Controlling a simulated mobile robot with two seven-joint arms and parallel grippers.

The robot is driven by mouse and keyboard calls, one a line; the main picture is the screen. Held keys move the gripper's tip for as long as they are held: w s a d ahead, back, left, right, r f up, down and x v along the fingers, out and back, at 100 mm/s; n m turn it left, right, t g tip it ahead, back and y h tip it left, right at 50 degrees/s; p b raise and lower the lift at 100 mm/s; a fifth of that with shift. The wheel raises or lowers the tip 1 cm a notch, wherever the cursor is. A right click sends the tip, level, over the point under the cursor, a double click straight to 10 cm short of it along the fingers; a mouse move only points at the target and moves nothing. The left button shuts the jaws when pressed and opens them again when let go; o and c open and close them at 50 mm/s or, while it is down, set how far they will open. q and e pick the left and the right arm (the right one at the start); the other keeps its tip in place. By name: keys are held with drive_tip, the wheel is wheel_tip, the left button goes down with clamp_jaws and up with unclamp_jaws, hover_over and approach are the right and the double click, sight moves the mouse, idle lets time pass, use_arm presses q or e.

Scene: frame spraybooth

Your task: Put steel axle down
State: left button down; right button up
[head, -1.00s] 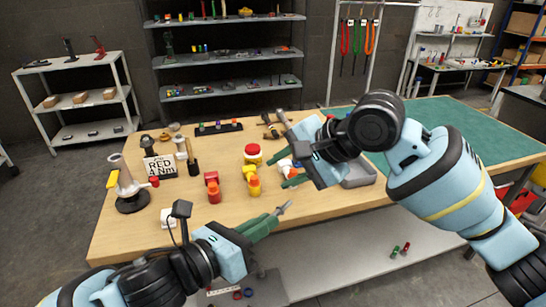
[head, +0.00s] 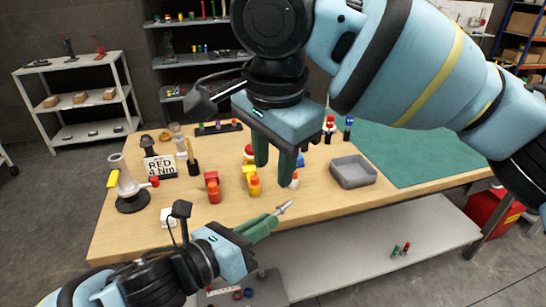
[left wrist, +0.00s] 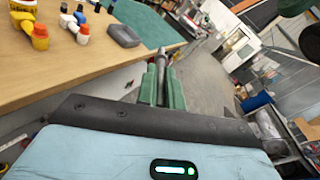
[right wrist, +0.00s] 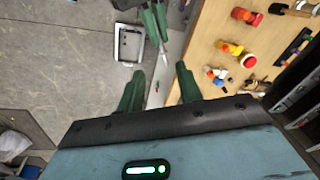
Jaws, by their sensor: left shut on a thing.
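My left gripper (head: 264,227) is shut on the steel axle (head: 284,207), in front of the table's near edge. The axle's grey, pointed end sticks out past the green fingers. The axle also shows in the left wrist view (left wrist: 161,58), pointing away between the fingers, and its tip in the right wrist view (right wrist: 163,50). The rest of it is hidden in the fingers. My right gripper (head: 274,173) hangs above the front of the table with its fingers pointing down, open and empty. The right wrist view shows a wide gap between its fingers (right wrist: 160,87).
The wooden tabletop (head: 330,203) is bare near the front right; a green mat (head: 420,155) covers the far right.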

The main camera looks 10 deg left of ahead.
drive_tip(key=f, duration=0.4)
drive_tip(key=w+f, duration=0.1)
drive_tip(key=f, duration=0.3)
drive_tip(key=w+f, duration=0.1)
drive_tip(key=f, duration=0.2)
drive_tip(key=shift+a+f, duration=0.2)
drive_tip(key=shift+f, duration=0.2)
drive_tip(key=c, duration=0.6)
drive_tip(key=o, duration=0.6)
wheel_tip(320, 180, up, 12)
drive_tip(key=s, duration=0.2)
drive_tip(key=shift+d, duration=0.2)
